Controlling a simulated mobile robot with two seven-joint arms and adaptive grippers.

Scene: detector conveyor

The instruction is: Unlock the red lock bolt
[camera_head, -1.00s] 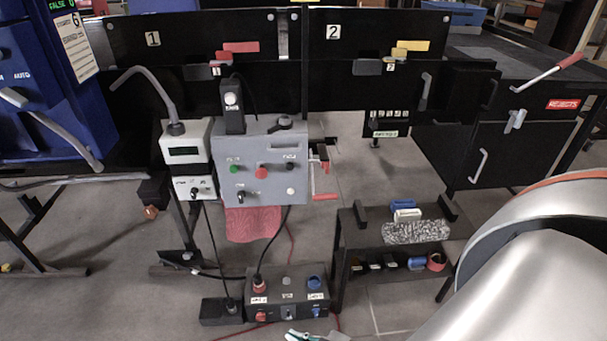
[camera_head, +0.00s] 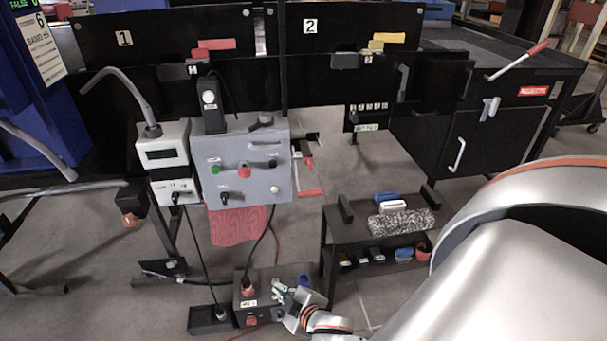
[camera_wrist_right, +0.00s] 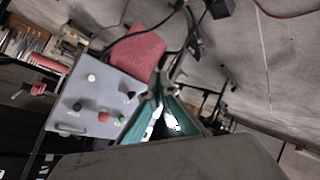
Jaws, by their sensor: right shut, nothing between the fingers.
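A small red part (camera_head: 308,161), which looks like the lock bolt, sits on a dark bracket just right of the grey control box (camera_head: 272,160). It also shows at the left of the right wrist view (camera_wrist_right: 38,88). A red crank handle (camera_head: 311,193) is below it. My right gripper (camera_head: 279,291) is low in the head view, in front of the black switch box, well below the red part. Its teal fingers (camera_wrist_right: 160,117) are shut and empty in the right wrist view. My left gripper is not in view. Whether the bolt is locked cannot be told.
The black switch box (camera_head: 255,291) stands on the floor behind my right gripper. A low dark shelf (camera_head: 346,232) with a speckled block (camera_head: 402,222) is to the right. A red cloth (camera_head: 238,225) hangs under the control box. Cables run down to the floor.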

